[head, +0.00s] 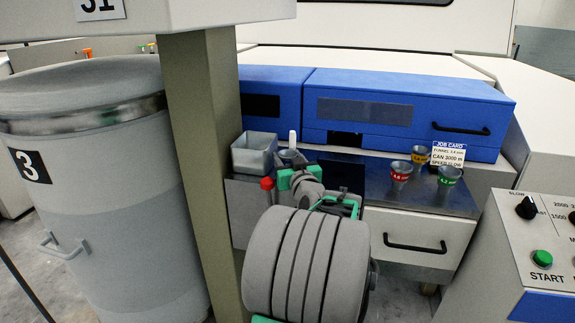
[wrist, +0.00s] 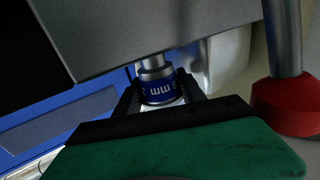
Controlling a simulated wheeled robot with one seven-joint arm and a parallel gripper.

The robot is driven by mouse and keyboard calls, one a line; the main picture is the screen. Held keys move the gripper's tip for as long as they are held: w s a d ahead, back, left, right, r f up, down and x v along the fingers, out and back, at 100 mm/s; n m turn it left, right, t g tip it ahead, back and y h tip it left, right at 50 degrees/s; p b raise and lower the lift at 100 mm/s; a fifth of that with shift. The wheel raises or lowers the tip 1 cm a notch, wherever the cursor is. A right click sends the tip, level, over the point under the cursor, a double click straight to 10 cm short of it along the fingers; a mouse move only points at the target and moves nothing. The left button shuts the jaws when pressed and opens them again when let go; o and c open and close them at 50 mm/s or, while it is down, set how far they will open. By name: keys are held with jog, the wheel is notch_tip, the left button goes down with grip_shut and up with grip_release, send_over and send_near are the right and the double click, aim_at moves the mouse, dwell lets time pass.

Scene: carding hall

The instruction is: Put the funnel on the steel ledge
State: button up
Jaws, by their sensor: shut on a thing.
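My gripper (wrist: 161,90) is shut on a funnel (wrist: 157,88) with a blue band and mm lettering, seen upside down in the wrist view; a bare metal part of it shows above the band. In the head view my arm reaches toward the left part of the steel ledge (head: 366,176) and hides the fingers. A grey rounded rim shows just beyond my wrist there, perhaps the held funnel. Whether the funnel touches the ledge I cannot tell. On the ledge's right stand a red-banded funnel (head: 400,174), a green-banded funnel (head: 448,176) and a brownish-banded funnel (head: 420,156).
A grey open box (head: 254,153) stands at the ledge's left. A red knob (head: 267,184) is close to my wrist, also in the wrist view (wrist: 290,106). A job card (head: 447,154) stands behind the funnels. Blue covers (head: 405,100) back the ledge; a post (head: 205,170) stands left.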

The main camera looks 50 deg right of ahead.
grip_shut()
jog(key=shift+r, duration=0.1)
